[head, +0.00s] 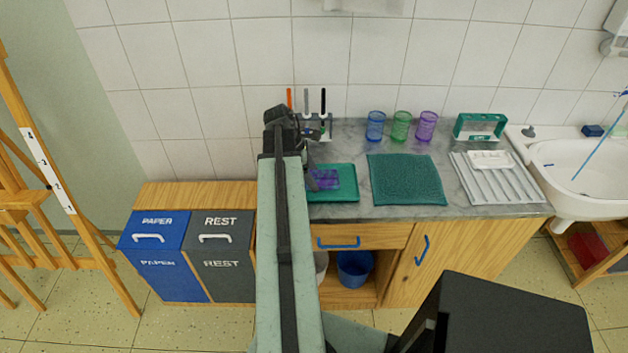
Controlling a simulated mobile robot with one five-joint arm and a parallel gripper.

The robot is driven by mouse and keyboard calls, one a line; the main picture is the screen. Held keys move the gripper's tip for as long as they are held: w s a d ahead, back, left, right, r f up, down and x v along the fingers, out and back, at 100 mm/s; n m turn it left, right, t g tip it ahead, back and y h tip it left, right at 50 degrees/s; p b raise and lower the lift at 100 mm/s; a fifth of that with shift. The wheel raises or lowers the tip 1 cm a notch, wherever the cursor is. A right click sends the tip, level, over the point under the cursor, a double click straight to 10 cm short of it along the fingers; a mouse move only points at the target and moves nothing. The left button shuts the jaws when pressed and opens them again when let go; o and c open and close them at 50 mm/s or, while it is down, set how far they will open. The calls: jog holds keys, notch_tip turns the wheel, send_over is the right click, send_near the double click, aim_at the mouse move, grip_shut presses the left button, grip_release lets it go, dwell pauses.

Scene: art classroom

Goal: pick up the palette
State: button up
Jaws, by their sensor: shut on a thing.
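My arm reaches forward to the counter, and my gripper (314,179) is at the green tray (344,196). It is shut on a small purple block-like thing (328,178) that is over the tray. Whether this thing touches the tray is unclear, and my gripper hides its left side. A small white piece that looks like a palette (490,159) lies on the white ribbed draining board (507,187) at the right, well away from my gripper.
Blue (375,127), green (400,126) and purple (426,126) cups stand at the back. A dark green mat (407,180) lies right of the tray. A brush holder (325,127) is behind my gripper. The sink (585,165) is at the far right.

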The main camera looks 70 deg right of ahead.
jog(key=shift+r, duration=0.15)
notch_tip(320, 180, up, 4)
jog(key=p, duration=0.4)
jog(key=shift+f, duration=0.2)
jog(key=s, duration=1)
jog(key=s+r+p, duration=0.1)
jog(key=s, duration=0.5)
